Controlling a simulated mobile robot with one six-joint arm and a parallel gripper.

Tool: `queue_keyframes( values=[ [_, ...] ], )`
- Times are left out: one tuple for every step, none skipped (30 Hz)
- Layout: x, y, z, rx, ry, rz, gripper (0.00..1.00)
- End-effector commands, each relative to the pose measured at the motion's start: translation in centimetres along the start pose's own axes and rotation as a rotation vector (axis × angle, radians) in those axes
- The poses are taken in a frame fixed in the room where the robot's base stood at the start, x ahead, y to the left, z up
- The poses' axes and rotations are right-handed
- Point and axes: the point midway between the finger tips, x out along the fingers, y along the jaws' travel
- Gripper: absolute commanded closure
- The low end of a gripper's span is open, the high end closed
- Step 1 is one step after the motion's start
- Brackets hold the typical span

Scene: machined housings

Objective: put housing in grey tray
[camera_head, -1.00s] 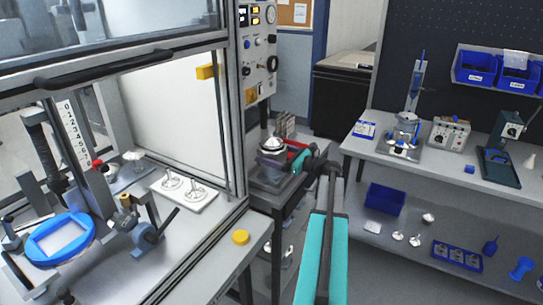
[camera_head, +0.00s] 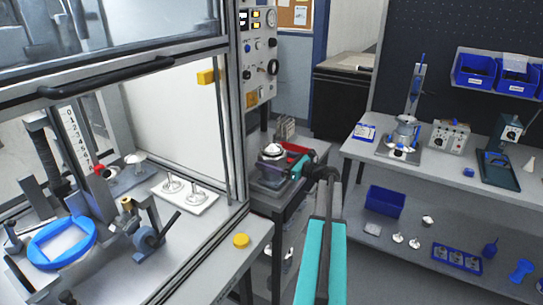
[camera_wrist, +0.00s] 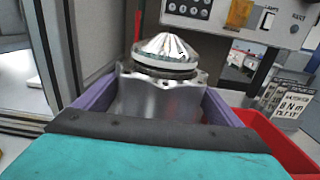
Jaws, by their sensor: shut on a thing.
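The housing is a silver machined part with a ribbed conical top and a lobed flange; it stands roughly upright in the wrist view (camera_wrist: 165,85). In the head view the housing (camera_head: 273,151) shows small over the narrow bench at the centre. My gripper (camera_wrist: 160,100) has its purple fingers on both sides of the housing's body and is shut on it. A dark grey tray-like shape (camera_head: 268,186) lies below the housing in the head view, partly hidden by gripper and housing. I cannot tell whether the housing touches it.
A red tray (camera_wrist: 275,140) lies close to the right finger in the wrist view. A control panel (camera_head: 260,50) rises behind the bench. A glazed enclosure (camera_head: 170,120) stands at left. A yellow-capped item (camera_head: 241,240) sits near the enclosure's front corner. A workbench (camera_head: 455,170) stands at right.

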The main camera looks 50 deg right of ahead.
Motion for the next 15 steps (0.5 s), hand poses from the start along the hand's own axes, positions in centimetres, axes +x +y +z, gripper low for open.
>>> queue_keyframes(
  values=[
    [0.0,0.0,0.0,0.003,-0.005,0.000,0.65],
    [0.0,0.0,-0.2,0.003,-0.005,0.000,0.65],
    [0.0,0.0,-0.5,0.002,-0.005,0.001,0.65],
    [0.0,0.0,-0.7,0.001,-0.005,0.001,0.65],
    [0.0,0.0,-0.9,0.001,-0.006,0.001,0.65],
    [0.0,0.0,-1.1,0.000,-0.006,0.001,0.65],
    [0.0,0.0,-1.2,0.001,-0.006,0.001,0.65],
    [0.0,0.0,-1.3,0.001,-0.006,0.001,0.65],
    [0.0,0.0,-1.4,0.001,-0.005,0.001,0.65],
    [0.0,0.0,-1.4,0.000,-0.005,0.001,0.65],
    [0.0,0.0,-1.4,0.000,-0.006,0.001,0.65],
    [0.0,0.0,-1.5,0.000,-0.006,0.001,0.65],
    [0.0,0.0,-1.5,0.000,-0.006,0.001,0.65],
    [0.0,0.0,-1.4,0.000,-0.005,0.001,0.65],
    [0.1,0.0,-1.4,0.000,-0.005,0.001,0.65]
  ],
)
